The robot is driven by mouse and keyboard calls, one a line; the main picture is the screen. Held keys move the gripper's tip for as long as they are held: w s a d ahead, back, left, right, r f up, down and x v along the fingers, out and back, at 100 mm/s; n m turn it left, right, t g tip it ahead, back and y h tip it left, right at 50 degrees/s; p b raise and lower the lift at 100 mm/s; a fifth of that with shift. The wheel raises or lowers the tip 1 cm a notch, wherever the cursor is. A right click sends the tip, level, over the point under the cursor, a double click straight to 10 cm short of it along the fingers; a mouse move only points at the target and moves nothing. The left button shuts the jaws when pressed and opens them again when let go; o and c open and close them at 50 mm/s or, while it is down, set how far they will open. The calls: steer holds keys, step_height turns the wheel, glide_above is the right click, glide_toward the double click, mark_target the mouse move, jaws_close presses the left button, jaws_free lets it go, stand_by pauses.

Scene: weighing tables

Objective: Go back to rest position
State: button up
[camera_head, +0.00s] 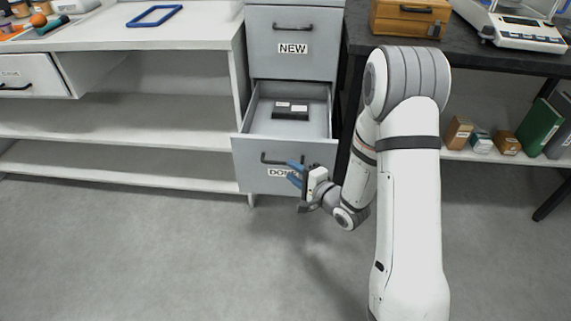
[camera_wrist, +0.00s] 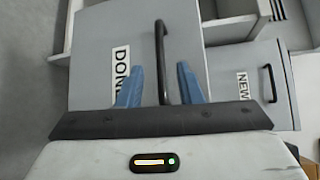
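My gripper (camera_head: 294,172) is at the front of the open lower drawer marked DONE (camera_head: 285,152). In the wrist view its two blue fingers (camera_wrist: 159,78) stand apart, one on each side of the dark drawer handle (camera_wrist: 160,50). Gaps show between the fingers and the handle, so it is open and holds nothing. The handle also shows in the head view (camera_head: 268,158). The drawer is pulled out and holds a dark flat box (camera_head: 290,110) with pale labels. My arm reaches down from the right, in front of the dark table.
The upper drawer marked NEW (camera_head: 293,47) is shut. A white shelf table (camera_head: 100,40) with a blue frame (camera_head: 154,15) stands left. A dark table (camera_head: 470,55) with a wooden box (camera_head: 410,18) and a scale (camera_head: 522,32) stands right. The floor in front is clear.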

steer(key=shift+s+d+r, duration=0.1)
steer(key=shift+s+d, duration=0.35)
steer(key=shift+s, duration=0.05)
steer(key=s+d+r+n+g+h+p, duration=0.1)
steer(key=d+r+n+h+p, duration=0.15)
steer(key=d+r+p, duration=0.4)
steer(key=d+r+n+h+p, duration=0.15)
steer(key=r+h+p, duration=0.25)
steer(key=r, duration=0.6)
steer(key=s+d+r+n+g+h+p, duration=0.1)
steer(key=d+r+n+h+p, duration=0.1)
steer(key=d+r+h+p, duration=0.45)
steer(key=s+d+r+n+g+y+p, duration=0.1)
steer(key=s+r+n+g+p, duration=0.4)
steer(key=s+r, duration=1.5)
steer(key=s+g+p, duration=0.1)
steer(key=g+p, duration=0.1)
steer(key=p, duration=0.3)
steer(key=shift+s+y, duration=0.3)
steer(key=shift+y, duration=0.1)
